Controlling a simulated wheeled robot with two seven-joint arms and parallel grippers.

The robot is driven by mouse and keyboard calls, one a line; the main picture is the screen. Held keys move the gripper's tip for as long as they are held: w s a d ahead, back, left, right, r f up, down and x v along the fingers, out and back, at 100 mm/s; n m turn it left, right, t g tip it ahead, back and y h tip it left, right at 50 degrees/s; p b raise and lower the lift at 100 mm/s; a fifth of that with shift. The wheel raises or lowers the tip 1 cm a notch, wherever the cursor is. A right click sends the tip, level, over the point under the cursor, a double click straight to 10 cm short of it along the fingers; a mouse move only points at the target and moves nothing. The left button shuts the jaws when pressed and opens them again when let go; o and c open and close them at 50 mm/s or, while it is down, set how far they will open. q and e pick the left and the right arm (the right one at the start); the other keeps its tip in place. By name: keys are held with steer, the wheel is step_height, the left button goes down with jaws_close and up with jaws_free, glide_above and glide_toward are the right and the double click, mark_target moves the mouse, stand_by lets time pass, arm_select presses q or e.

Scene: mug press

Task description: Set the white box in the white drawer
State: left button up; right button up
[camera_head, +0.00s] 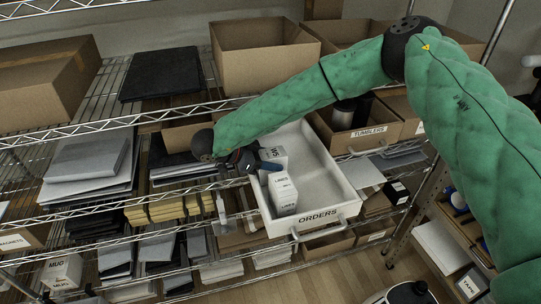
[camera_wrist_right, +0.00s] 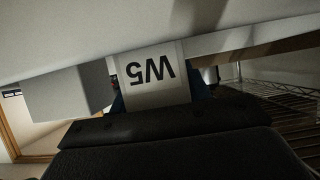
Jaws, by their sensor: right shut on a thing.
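The white drawer (camera_head: 340,199), labelled ORDERS, is pulled out from the rack. My right gripper (camera_head: 264,167) reaches over its left wall, shut on a white box marked W5 (camera_head: 274,154). In the right wrist view the W5 box (camera_wrist_right: 152,77) sits between the blue fingertips of my right gripper (camera_wrist_right: 157,98). The box appears within the drawer's outline in the head view; whether it touches the drawer floor is hidden. My left gripper is not in view.
Another white box (camera_head: 283,196) stands in the drawer close beside the held one, toward the front. The right part of the drawer floor is clear. Wire shelves with stacked goods lie to the left.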

steer(key=shift+f, duration=0.35)
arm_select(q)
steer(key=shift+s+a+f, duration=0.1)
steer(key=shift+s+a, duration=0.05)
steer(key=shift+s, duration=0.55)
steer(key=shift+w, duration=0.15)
arm_select(e)
steer(key=shift+f, duration=0.1)
steer(key=o, duration=1.2)
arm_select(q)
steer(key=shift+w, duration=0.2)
